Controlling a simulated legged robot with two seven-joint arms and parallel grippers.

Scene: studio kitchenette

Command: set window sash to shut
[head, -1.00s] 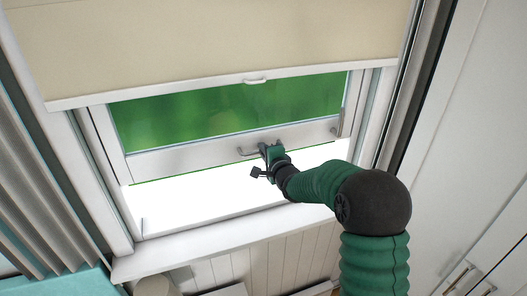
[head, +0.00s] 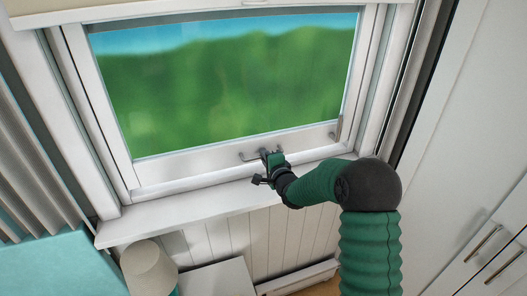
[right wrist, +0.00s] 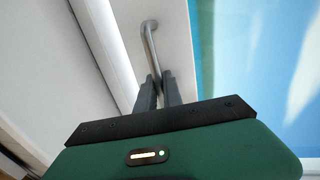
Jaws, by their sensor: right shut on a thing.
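The window sash (head: 190,162) is a white frame around a pane (head: 230,85) that shows green hills and blue sky. Its bottom rail sits low, right by the sill (head: 160,215), and I see no bright opening beneath it. A metal bar handle (head: 247,157) is on the bottom rail. My right gripper (head: 270,157) is at this handle. In the right wrist view its two dark fingers (right wrist: 157,92) are shut on the handle (right wrist: 150,45). My left gripper is not in view.
A cream blind (head: 130,12) shows at the top edge. A grey curtain (head: 40,160) hangs at the left. Below the sill are a lampshade (head: 148,268) and a white panelled wall (head: 235,240). A tall white cabinet (head: 460,130) stands at the right.

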